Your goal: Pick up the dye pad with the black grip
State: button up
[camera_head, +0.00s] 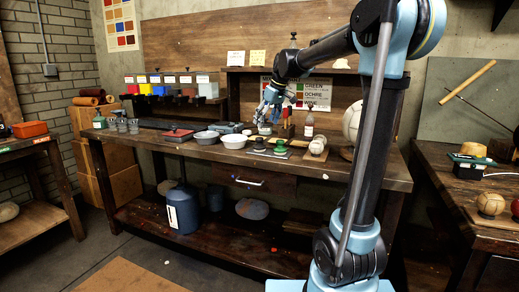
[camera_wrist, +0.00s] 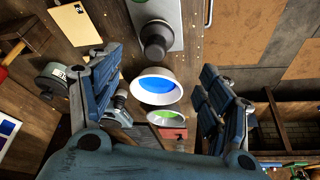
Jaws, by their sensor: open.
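The dye pad with the black grip (camera_wrist: 155,38) shows at the upper middle of the wrist view, on a pale grey plate (camera_wrist: 173,38). In the head view this dark pad (camera_head: 257,145) sits on the workbench, right of the white bowls and left of a pad with a green grip (camera_head: 281,147). My gripper (camera_head: 265,122) hangs above the bench near the dark pad. In the wrist view my gripper (camera_wrist: 160,72) has its fingers wide apart with nothing between them. The black grip lies beyond the fingertips, apart from them.
A white bowl with blue inside (camera_wrist: 158,88) and one with green inside (camera_wrist: 166,118) stand beside the pad. A red item (camera_head: 178,133) lies further left. Pale balls (camera_head: 318,146) and a bottle (camera_head: 309,124) stand to the right. The bench's front strip is mostly clear.

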aim_at(259, 139)
jog(key=x, duration=0.6)
jog(key=shift+w+f, duration=0.1)
jog(key=shift+f, duration=0.1)
jog(key=w+f, duration=0.1)
jog(key=w+a+f, duration=0.1)
jog(key=f, duration=0.1)
jog(key=shift+w+a+f, duration=0.1)
jog(key=shift+a+f, duration=0.15)
jog(key=shift+w+a+f, duration=0.1)
jog(key=shift+f, duration=0.35)
jog(key=c, duration=1.2)
jog(key=shift+c, duration=0.2)
jog(key=shift+r, duration=0.25)
jog(key=shift+c, duration=1.2)
notch_tip(259, 139, up, 10)
jog(key=shift+f, duration=0.2)
grip_shut()
